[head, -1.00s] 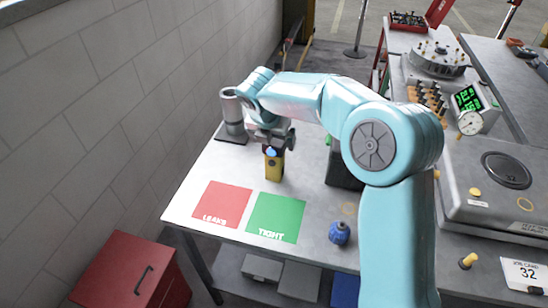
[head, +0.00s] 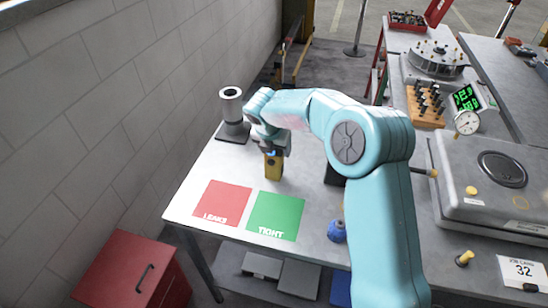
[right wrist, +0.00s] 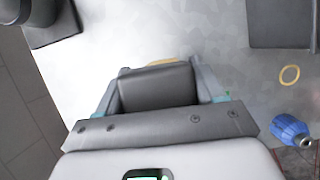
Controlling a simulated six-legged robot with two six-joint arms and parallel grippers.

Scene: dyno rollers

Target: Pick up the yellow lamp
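The yellow lamp (head: 273,168) stands upright on the light grey table, behind the red and green squares. My right gripper (head: 270,148) points down over its top and hides the upper part. In the right wrist view, the fingers of my right gripper (right wrist: 160,95) are apart, with a dark grey block between them. A thin yellow edge (right wrist: 163,62) shows just beyond that block; most of the lamp is hidden there. I cannot tell whether the fingers touch the lamp. My left gripper is not in view.
A grey cylindrical stand (head: 233,118) is behind the lamp at left. A red LEAKS square (head: 222,202) and green TIGHT square (head: 275,214) lie in front. A dark box (head: 333,175) is partly hidden by my arm.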

